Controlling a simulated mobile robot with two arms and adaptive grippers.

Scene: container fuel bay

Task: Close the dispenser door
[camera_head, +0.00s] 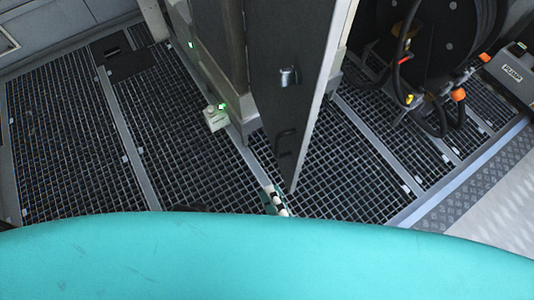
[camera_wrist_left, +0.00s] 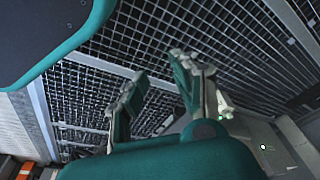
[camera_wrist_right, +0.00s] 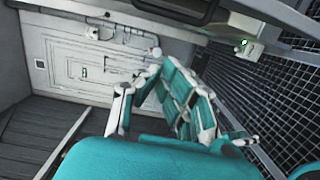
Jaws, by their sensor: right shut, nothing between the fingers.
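The dispenser door (camera_head: 290,90) is a tall dark grey panel standing open, its edge toward me in the head view. In the right wrist view the right gripper (camera_wrist_right: 143,78) is shut with nothing held. My left gripper (camera_wrist_left: 160,68) is open and empty above the grating in the left wrist view.
A small box with a green light (camera_head: 215,118) sits left of the door. A black hose reel (camera_head: 440,45) with hoses and orange fittings stands to the right. A dark case (camera_head: 512,75) lies at the right edge. Open grating (camera_head: 75,140) is clear at the left.

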